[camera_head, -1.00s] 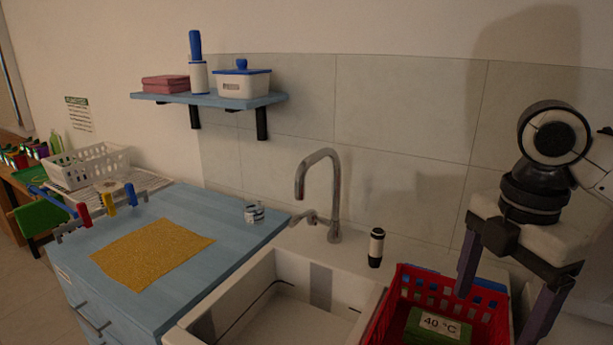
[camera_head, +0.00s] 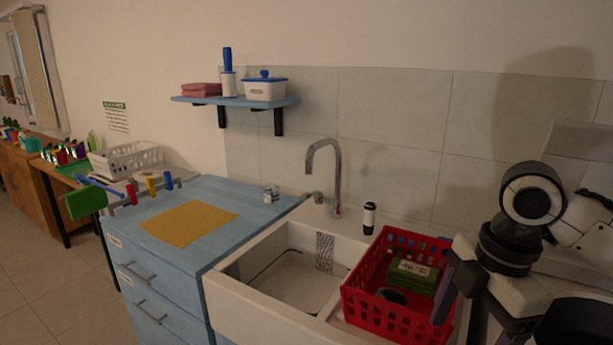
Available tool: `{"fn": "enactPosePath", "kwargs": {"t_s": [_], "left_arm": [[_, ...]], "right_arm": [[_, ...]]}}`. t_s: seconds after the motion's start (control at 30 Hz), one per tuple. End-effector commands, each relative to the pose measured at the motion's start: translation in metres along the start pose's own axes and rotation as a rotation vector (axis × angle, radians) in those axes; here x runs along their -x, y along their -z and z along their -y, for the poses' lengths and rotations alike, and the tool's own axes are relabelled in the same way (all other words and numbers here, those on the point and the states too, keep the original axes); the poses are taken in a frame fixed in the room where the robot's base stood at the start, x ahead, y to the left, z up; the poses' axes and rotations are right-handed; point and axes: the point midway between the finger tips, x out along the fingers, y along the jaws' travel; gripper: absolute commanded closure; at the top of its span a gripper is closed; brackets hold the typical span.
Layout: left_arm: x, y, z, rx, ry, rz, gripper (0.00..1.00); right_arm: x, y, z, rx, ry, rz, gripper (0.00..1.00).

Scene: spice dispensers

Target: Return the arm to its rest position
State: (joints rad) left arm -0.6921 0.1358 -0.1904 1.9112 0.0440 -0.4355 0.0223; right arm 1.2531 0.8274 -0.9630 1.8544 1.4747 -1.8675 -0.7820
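My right arm comes in from the right edge. Its gripper (camera_head: 456,318) hangs at the right side of the red basket, its fingers pointing down and spread apart. Nothing shows between the fingers; the second finger is partly cut off by the lower edge of the view. My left arm and gripper are not in view.
A red basket (camera_head: 376,313) with a green block labelled 40 °C (camera_head: 412,280) stands right of the white sink (camera_head: 232,283). A faucet (camera_head: 337,175) and a dark-and-white bottle (camera_head: 369,218) stand behind. The blue counter (camera_head: 225,190) holds a yellow cloth (camera_head: 188,222) and a small jar (camera_head: 271,192).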

Motion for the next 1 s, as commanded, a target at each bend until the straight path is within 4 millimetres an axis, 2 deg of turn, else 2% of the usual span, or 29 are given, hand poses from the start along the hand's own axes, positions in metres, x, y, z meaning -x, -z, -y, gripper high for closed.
{"fn": "enactPosePath", "kwargs": {"t_s": [0.1, 0.27, 0.5, 0.6, 0.7, 0.83, 0.97, 1.0], "left_arm": [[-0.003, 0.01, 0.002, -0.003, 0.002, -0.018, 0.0], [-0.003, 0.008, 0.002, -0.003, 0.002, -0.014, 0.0], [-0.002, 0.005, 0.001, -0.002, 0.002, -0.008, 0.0], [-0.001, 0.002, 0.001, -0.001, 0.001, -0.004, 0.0], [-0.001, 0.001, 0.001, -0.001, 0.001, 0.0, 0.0], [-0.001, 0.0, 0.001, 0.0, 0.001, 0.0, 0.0], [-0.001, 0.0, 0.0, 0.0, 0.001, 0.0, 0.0], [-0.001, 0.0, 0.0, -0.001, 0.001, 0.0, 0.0]], "right_arm": [[-0.028, 0.017, -0.008, -0.038, -0.025, -0.051, 0.21], [-0.073, 0.045, -0.019, -0.122, -0.074, -0.143, 0.21], [-0.162, 0.101, -0.029, -0.38, -0.177, -0.371, 0.21], [-0.196, 0.117, -0.026, -0.519, -0.217, -0.46, 0.21], [-0.228, 0.125, -0.018, -0.671, -0.257, -0.537, 0.21], [-0.267, 0.122, 0.003, -0.879, -0.31, -0.606, 0.21], [-0.303, 0.108, 0.038, -1.084, -0.37, -0.636, 0.21], [-0.314, 0.101, 0.051, -1.144, -0.391, -0.636, 0.21]]}}
